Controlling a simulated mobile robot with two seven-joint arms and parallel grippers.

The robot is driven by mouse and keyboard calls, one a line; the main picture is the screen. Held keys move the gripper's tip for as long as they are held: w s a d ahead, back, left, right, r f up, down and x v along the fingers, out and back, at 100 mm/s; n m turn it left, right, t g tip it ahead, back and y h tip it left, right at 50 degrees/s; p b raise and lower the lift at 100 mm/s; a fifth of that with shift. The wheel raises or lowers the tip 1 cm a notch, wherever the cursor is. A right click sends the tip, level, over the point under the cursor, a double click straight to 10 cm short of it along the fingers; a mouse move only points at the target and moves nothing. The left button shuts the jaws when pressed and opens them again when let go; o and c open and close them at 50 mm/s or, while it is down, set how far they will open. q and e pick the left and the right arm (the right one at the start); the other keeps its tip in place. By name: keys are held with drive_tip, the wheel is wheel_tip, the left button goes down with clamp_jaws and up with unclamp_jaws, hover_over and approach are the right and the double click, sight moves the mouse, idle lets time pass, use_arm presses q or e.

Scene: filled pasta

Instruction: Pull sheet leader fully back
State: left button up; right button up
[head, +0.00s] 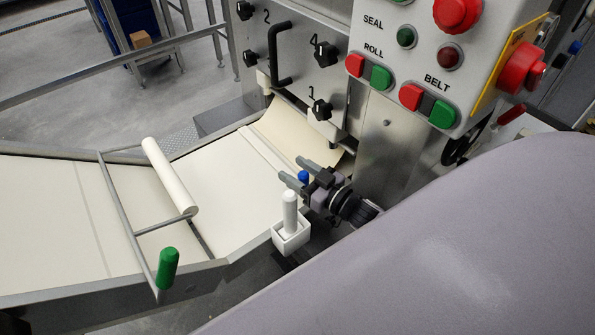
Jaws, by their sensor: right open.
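A pale sheet (295,135) comes out from under the machine's panel, curved, and meets the pale belt (225,175). I cannot tell exactly where its leading end lies. A thin raised strip (262,152) crosses the belt just in front of it. My right gripper (292,169) is open at the belt's near edge, its two fingers pointing left. A small blue knob (303,176) shows between the fingers; I cannot tell whether they touch it. My left gripper is not in view.
A white peg in a square holder (290,215) stands just below my right gripper. A roller (170,175) on a frame with a green handle (168,268) spans the belt at left. Above are black knobs (321,109) and a control box with buttons (411,97).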

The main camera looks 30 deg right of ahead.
drive_tip(key=shift+c, duration=0.3)
clamp_jaws()
drive_tip(key=shift+w+d, duration=0.1)
drive_tip(key=shift+d, duration=2)
drive_tip(key=shift+a, duration=0.1)
drive_tip(key=shift+o, duration=0.3)
unclamp_jaws()
